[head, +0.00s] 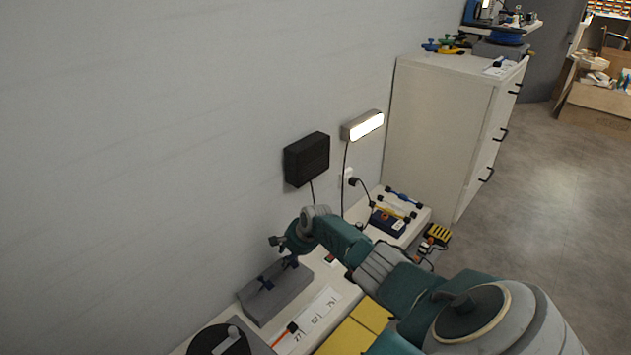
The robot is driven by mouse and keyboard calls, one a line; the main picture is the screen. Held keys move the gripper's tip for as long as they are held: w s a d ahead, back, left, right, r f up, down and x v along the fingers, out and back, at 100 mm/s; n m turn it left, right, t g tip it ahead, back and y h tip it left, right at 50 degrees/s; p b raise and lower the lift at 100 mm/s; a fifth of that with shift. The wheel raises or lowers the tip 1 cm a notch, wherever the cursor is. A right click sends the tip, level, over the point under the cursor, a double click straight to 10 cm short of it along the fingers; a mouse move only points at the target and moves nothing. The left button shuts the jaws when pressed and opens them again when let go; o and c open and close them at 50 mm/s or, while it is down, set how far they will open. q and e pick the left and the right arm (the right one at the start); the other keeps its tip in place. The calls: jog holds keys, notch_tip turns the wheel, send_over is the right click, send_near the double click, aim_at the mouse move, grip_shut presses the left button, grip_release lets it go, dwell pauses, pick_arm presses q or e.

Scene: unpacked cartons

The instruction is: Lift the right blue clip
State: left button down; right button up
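A grey block (274,296) lies on the white bench against the wall. A small dark blue clip (265,283) stands on its top. A second dark blue piece (291,262), likely the right blue clip, shows at the block's right end, right under my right gripper. My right arm reaches in from the lower right, and my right gripper (285,252) points down over the block's far right part. Its fingers are small, dark and partly hidden by its wrist, so I cannot tell whether they touch or hold the clip. My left gripper is out of view.
White label cards (318,314) and an orange-tipped tool (291,328) lie in front of the block. A black round object (220,342) is at lower left, yellow bins (358,328) at the front. A black box (307,159) and lit lamp (362,126) hang on the wall. A white cabinet (440,130) stands behind.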

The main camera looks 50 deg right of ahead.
jog(key=s, duration=1.2)
jog(key=shift+d+r, duration=0.15)
jog(key=shift+r, duration=0.15)
jog(key=shift+s, duration=0.1)
